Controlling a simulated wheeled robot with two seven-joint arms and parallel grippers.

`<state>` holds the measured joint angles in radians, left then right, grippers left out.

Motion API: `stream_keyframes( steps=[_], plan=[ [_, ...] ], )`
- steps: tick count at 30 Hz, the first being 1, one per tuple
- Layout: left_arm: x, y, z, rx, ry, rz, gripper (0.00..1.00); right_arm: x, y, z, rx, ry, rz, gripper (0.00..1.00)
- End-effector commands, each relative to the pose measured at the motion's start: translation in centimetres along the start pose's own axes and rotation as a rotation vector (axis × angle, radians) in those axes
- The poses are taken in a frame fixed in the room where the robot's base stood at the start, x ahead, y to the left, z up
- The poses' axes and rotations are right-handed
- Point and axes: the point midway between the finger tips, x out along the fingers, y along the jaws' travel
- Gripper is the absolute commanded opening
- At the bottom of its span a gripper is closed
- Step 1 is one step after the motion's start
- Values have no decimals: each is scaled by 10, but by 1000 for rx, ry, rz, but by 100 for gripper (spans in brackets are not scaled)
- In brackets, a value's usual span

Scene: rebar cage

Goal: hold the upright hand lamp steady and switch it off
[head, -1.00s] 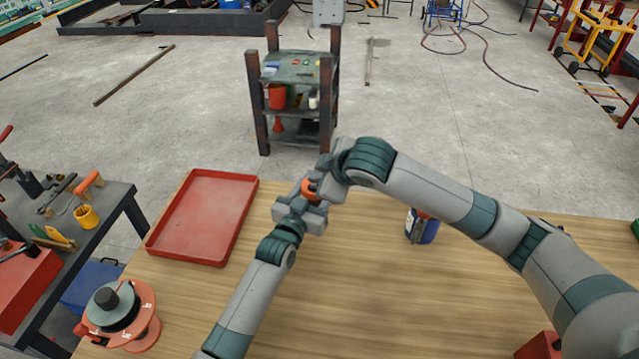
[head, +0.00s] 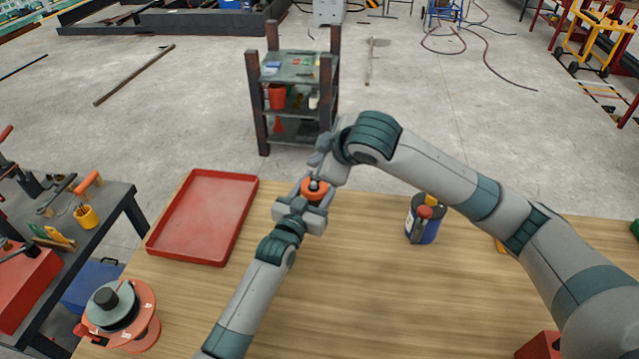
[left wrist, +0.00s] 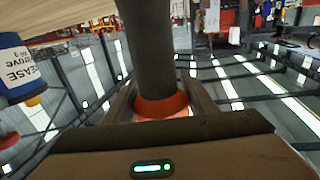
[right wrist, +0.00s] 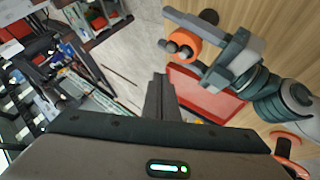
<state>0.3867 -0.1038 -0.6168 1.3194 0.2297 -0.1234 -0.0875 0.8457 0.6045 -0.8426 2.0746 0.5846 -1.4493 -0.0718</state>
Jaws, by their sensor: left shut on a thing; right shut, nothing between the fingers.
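The hand lamp shows in the head view as an orange head (head: 312,188) with a dark knob on top. My left gripper (head: 302,212) is shut around it above the table. In the left wrist view the lamp's dark shaft (left wrist: 150,55) and orange collar (left wrist: 160,106) stand between the fingers. My right gripper (head: 322,155) is shut and empty, just above and behind the lamp in the head view. In the right wrist view its closed fingers (right wrist: 160,95) are apart from the orange lamp head (right wrist: 186,43). I cannot tell whether the lamp is lit.
A red tray (head: 205,218) lies left of the lamp on the wooden table (head: 380,290). An orange reel (head: 122,312) stands at front left. The table's middle front is clear.

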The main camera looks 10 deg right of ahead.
Motion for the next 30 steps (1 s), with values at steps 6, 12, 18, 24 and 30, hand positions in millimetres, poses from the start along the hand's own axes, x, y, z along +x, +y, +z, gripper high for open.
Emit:
stream_keyframes(
  steps=[6, 12, 18, 24, 30],
  plan=[
    [0, 0, 1, 0, -1, 0, 20, -8, 6, -6, 0, 1, 1, 0],
    [0, 0, 0, 0, -1, 0, 20, -8, 6, -6, 0, 1, 0, 0],
    [0, 0, 0, 0, -1, 0, 73, -8, 6, -6, 0, 1, 1, 0],
    [0, 0, 0, 0, 0, 0, 73, -8, 6, -6, 0, 1, 1, 0],
    [-4, 0, 1, 0, -1, 0, 73, -8, 6, -6, 0, 1, 1, 0]
  ],
)
